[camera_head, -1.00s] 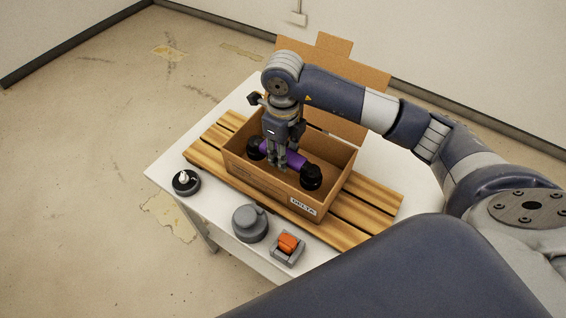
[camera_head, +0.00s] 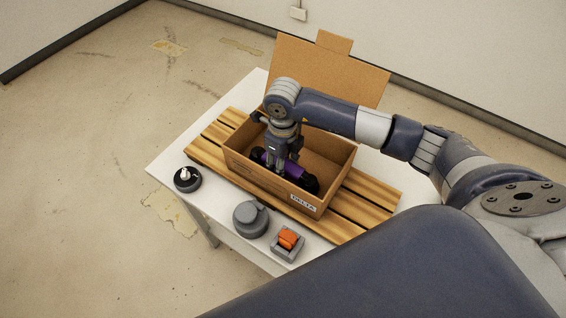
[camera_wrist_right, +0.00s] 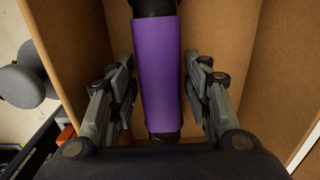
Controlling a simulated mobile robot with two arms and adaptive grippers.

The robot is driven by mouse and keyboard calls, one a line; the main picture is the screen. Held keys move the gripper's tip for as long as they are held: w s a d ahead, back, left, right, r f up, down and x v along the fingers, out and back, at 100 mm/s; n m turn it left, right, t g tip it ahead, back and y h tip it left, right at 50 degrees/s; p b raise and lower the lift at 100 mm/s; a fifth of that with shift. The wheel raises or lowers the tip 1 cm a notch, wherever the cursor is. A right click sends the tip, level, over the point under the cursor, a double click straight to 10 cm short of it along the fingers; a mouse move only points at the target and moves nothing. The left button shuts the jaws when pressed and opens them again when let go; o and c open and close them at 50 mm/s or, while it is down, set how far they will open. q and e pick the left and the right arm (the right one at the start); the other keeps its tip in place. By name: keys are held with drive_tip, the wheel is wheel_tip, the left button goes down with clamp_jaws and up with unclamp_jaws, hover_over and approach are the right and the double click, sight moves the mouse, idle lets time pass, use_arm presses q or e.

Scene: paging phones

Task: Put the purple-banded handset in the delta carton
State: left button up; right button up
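The purple-banded handset (camera_head: 294,171) lies low inside the delta carton (camera_head: 268,183), an open cardboard box with a DELTA label on its front. The handset has black ends and a purple middle. The purple band (camera_wrist_right: 157,70) fills the centre of the right wrist view. My right gripper (camera_head: 279,168) reaches down into the carton over the handset. Its fingers (camera_wrist_right: 163,75) stand on either side of the band, with narrow gaps showing, so it looks open around the handset. Contact with the carton floor is hidden in the head view. My left gripper is not in view.
The carton stands on a wooden slatted board (camera_head: 360,205) on a white table (camera_head: 165,158). In front are a black round object with a white top (camera_head: 187,179), a grey round object (camera_head: 250,219) and a grey block with an orange part (camera_head: 288,242). The carton's back flap (camera_head: 330,72) stands up.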

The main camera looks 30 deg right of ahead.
drive_tip(key=shift+r, duration=0.15)
drive_tip(key=shift+r, duration=0.2)
wheel_tip(320, 180, up, 12)
drive_tip(key=b, duration=0.3)
drive_tip(key=shift+f, duration=0.15)
drive_tip(key=shift+f, duration=0.1)
idle(0.3)
